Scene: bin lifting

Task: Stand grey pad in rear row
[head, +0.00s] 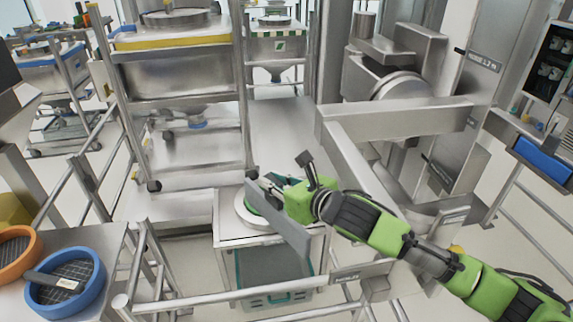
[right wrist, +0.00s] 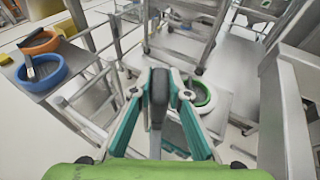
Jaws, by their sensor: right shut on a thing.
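A long flat grey pad (head: 287,232) hangs in the head view, slanting down to the right. It is held above a white-topped cabinet with a round ring. My right gripper (head: 264,186) is shut on the pad near its upper end. In the right wrist view the pad (right wrist: 158,98) shows nearly edge-on between the teal fingers of the right gripper (right wrist: 160,84). My left gripper is in neither view. I cannot make out which place is the rear row.
A blue ring with mesh (head: 92,284), with a dark labelled block across it, and an orange ring (head: 14,258) sit on the left bench. Metal rails (head: 225,299) cross the front. A steel frame with a bin (head: 180,75) stands behind. A steel beam (head: 355,165) lies to the right.

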